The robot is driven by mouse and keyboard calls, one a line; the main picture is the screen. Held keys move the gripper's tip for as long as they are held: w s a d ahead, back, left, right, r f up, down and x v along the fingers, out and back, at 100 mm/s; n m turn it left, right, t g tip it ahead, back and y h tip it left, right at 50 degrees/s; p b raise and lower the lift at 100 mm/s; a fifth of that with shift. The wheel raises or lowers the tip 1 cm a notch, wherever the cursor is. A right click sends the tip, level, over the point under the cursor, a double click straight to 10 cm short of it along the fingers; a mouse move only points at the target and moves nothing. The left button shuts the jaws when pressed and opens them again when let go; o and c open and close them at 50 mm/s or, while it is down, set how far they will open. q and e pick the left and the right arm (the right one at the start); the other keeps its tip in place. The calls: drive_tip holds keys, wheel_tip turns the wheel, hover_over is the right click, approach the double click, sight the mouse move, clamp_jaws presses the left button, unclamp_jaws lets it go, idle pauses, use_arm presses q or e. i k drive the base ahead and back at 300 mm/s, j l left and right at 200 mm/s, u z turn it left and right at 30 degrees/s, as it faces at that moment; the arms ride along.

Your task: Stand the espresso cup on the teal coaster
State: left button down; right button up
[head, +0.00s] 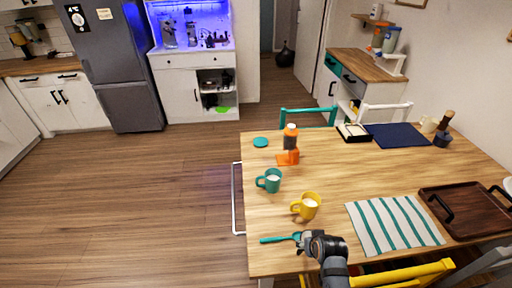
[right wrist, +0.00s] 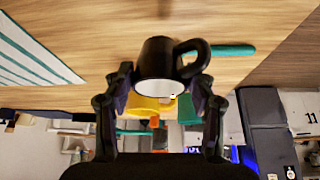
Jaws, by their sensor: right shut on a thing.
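The teal coaster (head: 261,142) lies bare at the far left of the wooden table. My right gripper (head: 318,243) is near the table's front edge, well short of the coaster. In the right wrist view, my right gripper (right wrist: 163,80) is shut on a black cup (right wrist: 157,62) with a white mouth, taken as the espresso cup. The picture is inverted there; the cup looks upright, its handle to the picture's right. In the head view the cup is mostly hidden by the dark gripper. My left gripper is not in view.
A teal spoon (head: 280,239) lies by my right gripper. A striped mat (head: 395,226) and wooden tray (head: 465,211) lie to the right.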

sight(260, 143)
drive_tip(key=j+z, duration=0.4)
drive_tip(key=j, duration=1.45)
drive_tip(key=i+j+z, duration=0.3)
drive_tip(key=i+j, duration=0.25)
drive_tip(key=i, duration=0.25)
drive_tip(key=i+j+z, duration=0.3)
drive_tip(key=i+j, duration=0.55)
drive_tip(key=i, duration=0.2)
drive_tip(key=i+j+z, duration=0.1)
drive_tip(key=i, duration=0.2)
